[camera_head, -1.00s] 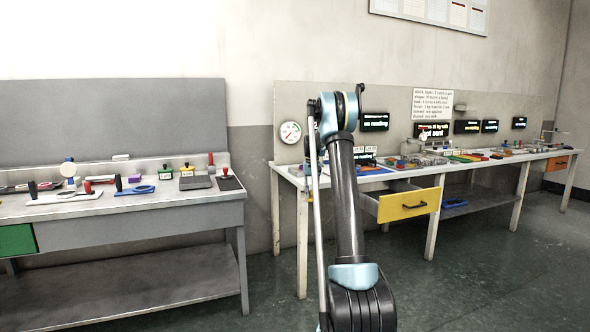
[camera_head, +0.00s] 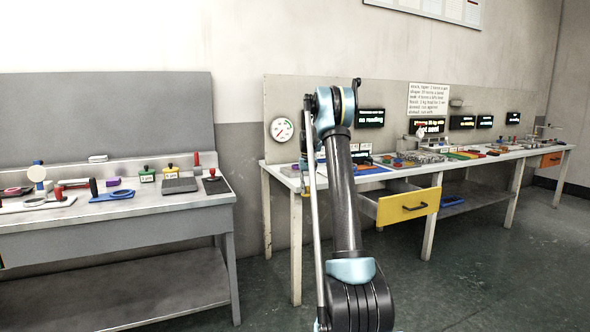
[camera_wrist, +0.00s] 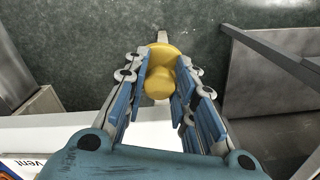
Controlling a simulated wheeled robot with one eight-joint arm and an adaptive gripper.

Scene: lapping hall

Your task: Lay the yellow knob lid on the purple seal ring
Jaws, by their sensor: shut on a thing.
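In the wrist view my gripper (camera_wrist: 160,75) is shut on the yellow knob lid (camera_wrist: 158,82), which sits between the two fingers above the floor. In the head view my arm hides most of the gripper, and I cannot make out the lid there. A small purple thing (camera_head: 113,182) lies on the left bench, behind a blue ring-shaped tool. It is too small to tell whether it is the purple seal ring. No clear purple ring shows elsewhere.
The left grey bench (camera_head: 120,220) holds stampers, handled tools and small boxes. The right long bench (camera_head: 280,178) carries trays, parts and displays. Its yellow-fronted drawer (camera_head: 408,205) stands open into the room. Green floor (camera_head: 400,290) is free in front of the right bench.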

